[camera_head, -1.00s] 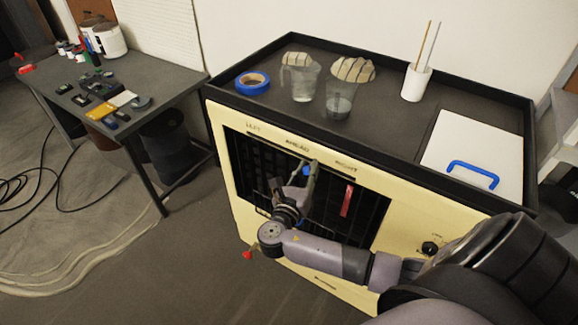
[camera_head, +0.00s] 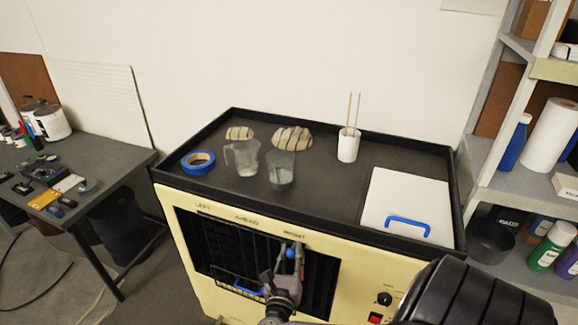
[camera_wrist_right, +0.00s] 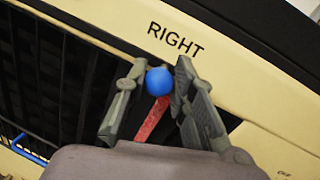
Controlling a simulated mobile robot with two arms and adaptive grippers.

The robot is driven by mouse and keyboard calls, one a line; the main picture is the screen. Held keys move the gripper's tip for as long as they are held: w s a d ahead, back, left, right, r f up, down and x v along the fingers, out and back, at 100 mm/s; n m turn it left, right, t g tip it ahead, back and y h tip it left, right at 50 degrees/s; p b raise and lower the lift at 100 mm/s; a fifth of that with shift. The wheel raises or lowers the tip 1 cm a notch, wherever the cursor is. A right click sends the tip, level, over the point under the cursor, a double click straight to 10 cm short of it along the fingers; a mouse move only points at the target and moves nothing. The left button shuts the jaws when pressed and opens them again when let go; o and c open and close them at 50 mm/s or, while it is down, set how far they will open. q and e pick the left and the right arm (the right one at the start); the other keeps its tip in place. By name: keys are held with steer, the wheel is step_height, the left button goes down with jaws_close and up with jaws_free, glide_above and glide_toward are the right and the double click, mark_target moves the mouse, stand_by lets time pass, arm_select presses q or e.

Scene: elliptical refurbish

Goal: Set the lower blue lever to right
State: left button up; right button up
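A cream cabinet (camera_head: 182,245) has a dark slatted opening under the labels LEFT, AHEAD and RIGHT. A round blue lever knob (camera_head: 291,253) is below RIGHT; it also shows in the right wrist view (camera_wrist_right: 159,81). My right gripper (camera_head: 293,250) has its fingertips closed in on both sides of this knob, seen close in the right wrist view (camera_wrist_right: 161,72). A red strip (camera_wrist_right: 151,119) lies behind the knob. A blue bar-like part (camera_head: 248,291) shows lower left in the opening. The lever's shaft is mostly hidden. My left gripper is out of view.
The cabinet's black-rimmed top holds blue tape (camera_head: 198,161), a clear jug (camera_head: 243,158), a clear cup (camera_head: 281,172), a white pencil cup (camera_head: 348,146) and a white panel (camera_head: 390,195) with a blue handle. A shelf (camera_head: 520,190) is on the right, a workbench (camera_head: 110,160) on the left.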

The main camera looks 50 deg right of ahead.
steer(key=o, duration=0.4)
steer(key=shift+s+d, duration=0.1)
steer(key=shift+s, duration=0.15)
steer(key=shift+w, duration=0.1)
steer(key=v, duration=1.2)
